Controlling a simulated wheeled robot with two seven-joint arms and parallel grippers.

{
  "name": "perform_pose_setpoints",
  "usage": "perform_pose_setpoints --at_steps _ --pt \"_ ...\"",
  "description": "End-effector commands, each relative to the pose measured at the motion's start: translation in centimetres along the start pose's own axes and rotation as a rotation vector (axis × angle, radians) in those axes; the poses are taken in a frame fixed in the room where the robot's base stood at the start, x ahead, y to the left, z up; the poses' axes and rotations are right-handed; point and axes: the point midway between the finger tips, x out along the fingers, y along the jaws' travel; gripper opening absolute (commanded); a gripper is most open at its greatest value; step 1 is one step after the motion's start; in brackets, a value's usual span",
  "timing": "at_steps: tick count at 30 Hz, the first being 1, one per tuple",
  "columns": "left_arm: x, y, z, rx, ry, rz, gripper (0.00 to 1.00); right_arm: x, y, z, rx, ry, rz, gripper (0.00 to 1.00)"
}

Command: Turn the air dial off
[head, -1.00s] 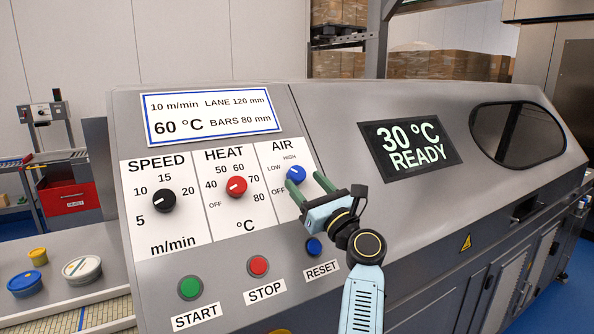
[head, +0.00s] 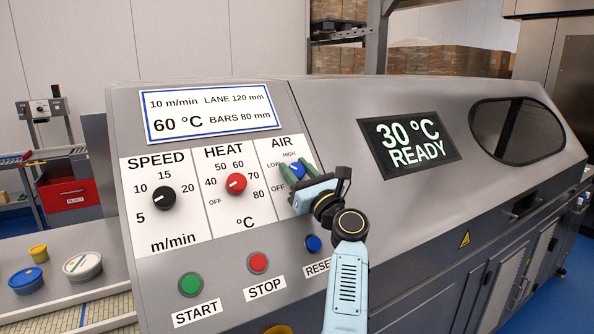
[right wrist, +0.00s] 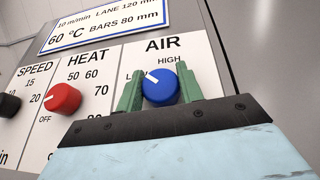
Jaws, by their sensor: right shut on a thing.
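The blue air dial (head: 296,170) is on the white AIR panel of the machine, and it shows larger in the right wrist view (right wrist: 160,88). Its white pointer mark points up and left, toward LOW. My right gripper (head: 294,173) is shut on the dial, with one green finger on each side of it. My left gripper is not in view.
The red heat dial (head: 236,184) and black speed dial (head: 164,198) sit to the left. The green start (head: 191,285), red stop (head: 258,263) and blue reset (head: 313,243) buttons are below. A display (head: 408,143) reads 30 °C READY.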

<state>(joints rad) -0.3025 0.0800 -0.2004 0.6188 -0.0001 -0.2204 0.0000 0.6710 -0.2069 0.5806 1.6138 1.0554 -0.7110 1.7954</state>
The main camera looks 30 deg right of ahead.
Motion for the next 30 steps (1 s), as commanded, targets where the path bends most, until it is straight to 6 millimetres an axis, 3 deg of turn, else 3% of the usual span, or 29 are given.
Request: perform_pose_setpoints --at_steps 14,30 --pt "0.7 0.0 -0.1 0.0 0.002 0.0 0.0 -0.1 -0.1 -0.1 -0.051 0.001 0.097 0.14" --pt "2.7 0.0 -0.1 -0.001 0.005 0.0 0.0 -0.1 -0.2 -0.1 -0.255 0.002 0.528 0.14"
